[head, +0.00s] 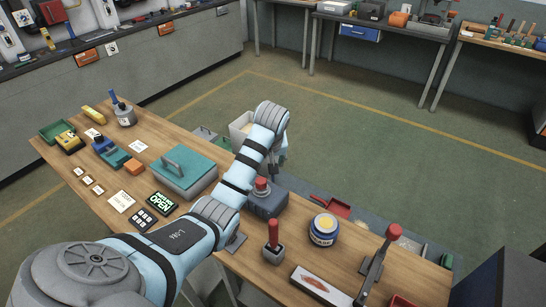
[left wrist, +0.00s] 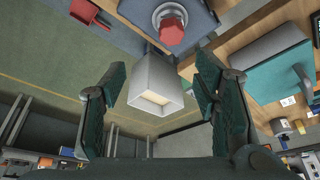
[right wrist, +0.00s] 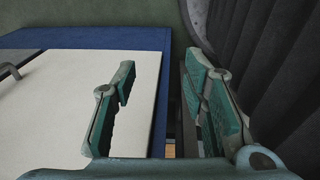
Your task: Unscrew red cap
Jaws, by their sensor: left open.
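A red cap (head: 262,184) sits on a round collar on top of a blue-grey box (head: 268,204) near the far edge of the workbench.
An open pale bin (left wrist: 155,98) stands beyond the bench edge. A teal-lidded case (head: 186,166) lies left of the box. A pale panel (right wrist: 70,110) faces my right wrist.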

